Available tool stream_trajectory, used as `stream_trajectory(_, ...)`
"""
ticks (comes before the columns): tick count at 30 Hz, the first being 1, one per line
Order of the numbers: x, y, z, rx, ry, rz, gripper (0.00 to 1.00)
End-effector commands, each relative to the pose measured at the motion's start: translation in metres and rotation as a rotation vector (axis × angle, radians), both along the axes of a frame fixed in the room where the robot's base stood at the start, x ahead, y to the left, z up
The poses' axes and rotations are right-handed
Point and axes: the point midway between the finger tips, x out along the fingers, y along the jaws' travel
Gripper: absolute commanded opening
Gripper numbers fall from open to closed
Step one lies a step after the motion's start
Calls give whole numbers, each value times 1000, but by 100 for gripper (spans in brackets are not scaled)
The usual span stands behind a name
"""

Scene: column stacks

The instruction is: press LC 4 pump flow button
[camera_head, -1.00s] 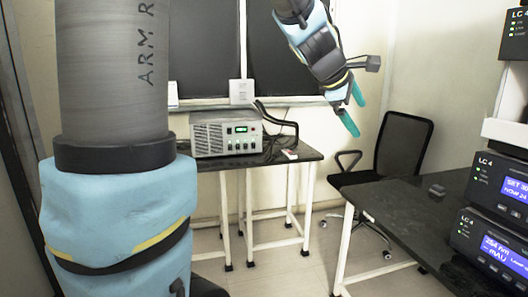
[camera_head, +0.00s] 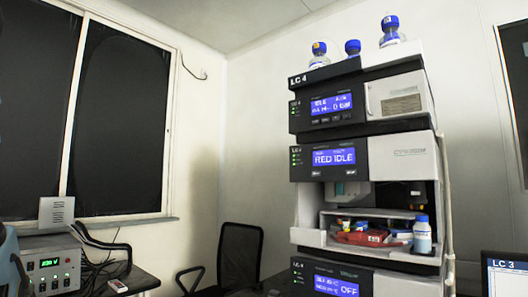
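The LC 4 stack stands at right of centre. Its top module (camera_head: 360,97), labelled LC 4, has a blue display (camera_head: 331,104) with small text that seems to read "0 bar". A row of small dark buttons (camera_head: 333,119) sits just below that display; their labels are too small to read. The module below (camera_head: 345,157) reads "IDLE". The lowest module in view (camera_head: 350,280) shows "OFF" and is cut by the bottom edge. My gripper is out of view; only a bit of my light-blue arm shows at the lower left edge.
Bottles with blue caps (camera_head: 390,31) stand on top of the stack. An open bay below the second module holds small items and a bottle (camera_head: 422,236). A black chair (camera_head: 240,250) stands left of the stack. A power box (camera_head: 50,266) sits on a table at lower left.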

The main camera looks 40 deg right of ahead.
Motion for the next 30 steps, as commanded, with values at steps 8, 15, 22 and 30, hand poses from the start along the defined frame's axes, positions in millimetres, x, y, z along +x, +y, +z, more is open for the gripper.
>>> stream_trajectory(8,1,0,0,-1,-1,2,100)
stream_trajectory(15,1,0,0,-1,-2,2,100)
stream_trajectory(22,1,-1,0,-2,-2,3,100)
stream_trajectory(30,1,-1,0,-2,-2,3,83)
